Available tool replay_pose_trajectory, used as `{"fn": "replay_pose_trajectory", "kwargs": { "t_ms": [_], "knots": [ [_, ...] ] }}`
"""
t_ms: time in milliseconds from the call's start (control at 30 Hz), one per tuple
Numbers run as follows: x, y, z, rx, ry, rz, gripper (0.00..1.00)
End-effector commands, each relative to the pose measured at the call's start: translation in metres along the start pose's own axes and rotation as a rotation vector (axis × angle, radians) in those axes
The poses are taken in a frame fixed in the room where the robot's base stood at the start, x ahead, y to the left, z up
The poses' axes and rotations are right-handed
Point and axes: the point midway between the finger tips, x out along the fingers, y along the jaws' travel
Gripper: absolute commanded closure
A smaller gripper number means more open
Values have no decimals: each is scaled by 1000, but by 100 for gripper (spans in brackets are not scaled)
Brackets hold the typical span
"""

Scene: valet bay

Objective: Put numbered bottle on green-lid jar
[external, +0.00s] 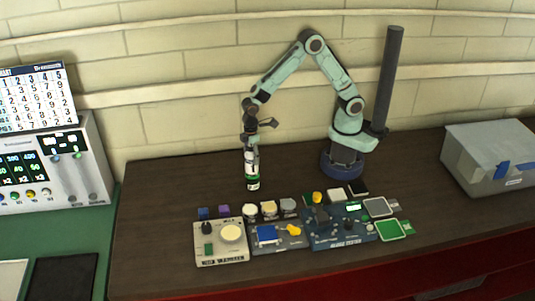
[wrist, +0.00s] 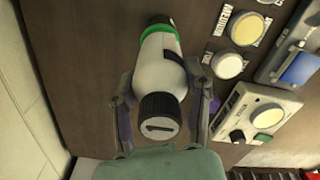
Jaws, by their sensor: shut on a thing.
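My gripper (external: 250,143) points down and is shut on the numbered bottle. The bottle (external: 251,160) is white with a dark number mark and stands about upright. In the wrist view the white bottle (wrist: 162,65) with its black ribbed cap (wrist: 160,115) sits between the two fingers (wrist: 163,100). The green-lid jar (external: 253,185) is directly below the bottle on the dark table. Its green lid (wrist: 160,31) shows at the bottle's far end in the wrist view. Bottle and lid look in line; I cannot tell whether they touch. Most of the jar is hidden in the wrist view.
Several small pale-topped jars (external: 268,208) and blue and purple blocks (external: 224,210) stand in front. A grey bin (external: 490,157) is at right. The table left of the jar is clear.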

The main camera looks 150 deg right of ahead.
Motion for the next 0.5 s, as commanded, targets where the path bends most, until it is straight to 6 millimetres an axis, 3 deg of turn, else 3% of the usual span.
{"fn": "replay_pose_trajectory", "kwargs": {
  "t_ms": [433, 467, 500],
  "knots": [
    [11, 0, 0, 0, 1, 1, 92],
    [11, 0, 0, 0, 1, 0, 49],
    [11, 0, 0, 0, 2, 1, 36]
  ]
}}
